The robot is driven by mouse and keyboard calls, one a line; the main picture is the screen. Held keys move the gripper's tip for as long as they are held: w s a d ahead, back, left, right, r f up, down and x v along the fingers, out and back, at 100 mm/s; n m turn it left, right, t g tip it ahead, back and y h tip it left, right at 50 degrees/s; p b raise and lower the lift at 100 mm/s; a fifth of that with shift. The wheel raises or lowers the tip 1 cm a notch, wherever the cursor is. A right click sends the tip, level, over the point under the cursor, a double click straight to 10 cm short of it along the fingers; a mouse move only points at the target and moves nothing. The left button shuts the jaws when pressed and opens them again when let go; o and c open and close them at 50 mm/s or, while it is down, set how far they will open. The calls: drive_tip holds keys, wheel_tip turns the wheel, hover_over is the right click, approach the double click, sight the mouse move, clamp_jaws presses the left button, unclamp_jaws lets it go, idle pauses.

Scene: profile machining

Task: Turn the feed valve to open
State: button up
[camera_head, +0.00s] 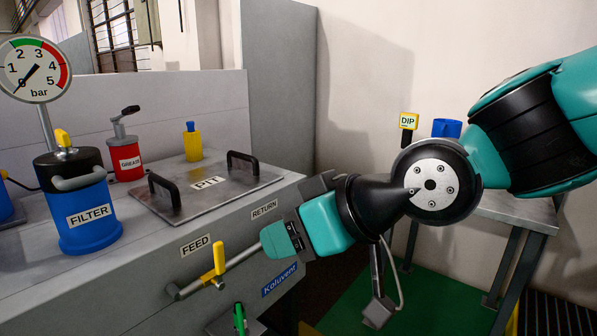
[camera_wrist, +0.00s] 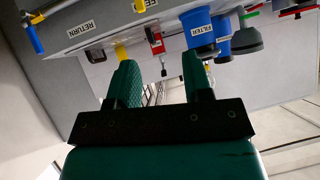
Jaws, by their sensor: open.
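The feed valve's yellow handle (camera_head: 219,259) stands roughly upright, across a grey pipe (camera_head: 196,284) below the FEED label (camera_head: 195,245) on the cabinet front. My gripper (camera_head: 276,240) is just right of the handle in the head view, apart from it and overlapping the pipe's right end. In the wrist view my gripper's two green fingers (camera_wrist: 160,78) are spread, with nothing held between them. The pressure gauge (camera_head: 38,68) needle points at about 0 bar.
A blue FILTER canister (camera_head: 84,228), a red GREASE can (camera_head: 126,160), a yellow bottle (camera_head: 193,145) and the PIT lid (camera_head: 190,207) with black handles sit on the cabinet top. A green handle (camera_head: 240,319) is below the pipe. A side table (camera_head: 515,211) stands behind my arm.

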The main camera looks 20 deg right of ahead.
drive_tip(key=r+p, duration=0.1)
drive_tip(key=s+r+p, duration=0.1)
drive_tip(key=r+g+p, duration=0.1)
drive_tip(key=shift+s+d+h, duration=0.2)
drive_tip(key=shift+d+h, duration=0.05)
drive_tip(key=shift+h, duration=0.05)
